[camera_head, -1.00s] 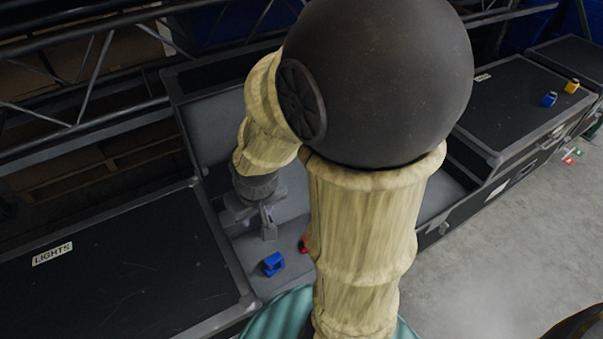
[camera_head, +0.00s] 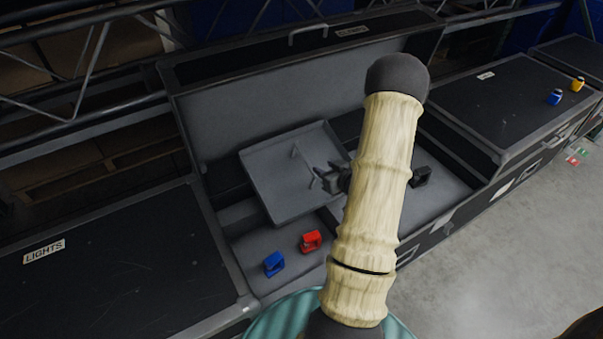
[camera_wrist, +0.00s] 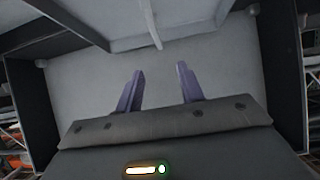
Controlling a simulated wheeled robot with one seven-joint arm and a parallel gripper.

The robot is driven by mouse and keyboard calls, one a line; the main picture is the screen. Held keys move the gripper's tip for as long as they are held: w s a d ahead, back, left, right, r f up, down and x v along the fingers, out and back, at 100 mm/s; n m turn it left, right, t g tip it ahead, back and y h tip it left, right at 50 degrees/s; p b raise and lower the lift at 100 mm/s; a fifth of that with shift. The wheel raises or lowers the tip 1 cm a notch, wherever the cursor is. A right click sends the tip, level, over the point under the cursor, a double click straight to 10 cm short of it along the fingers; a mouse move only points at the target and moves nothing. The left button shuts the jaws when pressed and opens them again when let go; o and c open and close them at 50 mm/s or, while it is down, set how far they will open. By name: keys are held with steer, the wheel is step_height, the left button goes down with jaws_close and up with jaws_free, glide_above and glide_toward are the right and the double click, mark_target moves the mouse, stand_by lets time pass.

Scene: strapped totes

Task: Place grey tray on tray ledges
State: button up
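The grey tray (camera_head: 268,160) is a shallow square with a thin upright handle (camera_head: 303,164) at its middle. It sits askew and looks tilted over the opened case (camera_head: 250,108); I cannot tell what bears it. My gripper (camera_head: 318,180) is over the tray's right part, close to the handle. In the wrist view my gripper (camera_wrist: 159,68) has its two fingers spread, with nothing seen between them; a thin bar like the handle (camera_wrist: 151,25) shows ahead of them. A grey step at the case's left (camera_head: 238,214) may be a ledge; other ledges are not clearly seen.
A blue clamp (camera_head: 274,264) and a red clamp (camera_head: 311,241) lie in the case's front left. A black clamp (camera_head: 421,177) lies at its right. Closed black cases stand left (camera_head: 120,260) and right (camera_head: 490,110). Metal trusses run behind.

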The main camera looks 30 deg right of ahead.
mark_target(303, 154)
steer(key=shift+s+d, duration=0.1)
steer(key=b+x, duration=0.2)
steer(key=x, duration=1)
steer(key=shift+d+r+b, duration=0.1)
steer(key=shift+b, duration=0.25)
steer(key=b+x, duration=0.1)
steer(key=x, duration=0.1)
steer(key=b+x, duration=0.1)
steer(key=x, duration=0.2)
steer(key=shift+d, duration=0.25)
steer(key=shift+w, duration=0.25)
jaws_close()
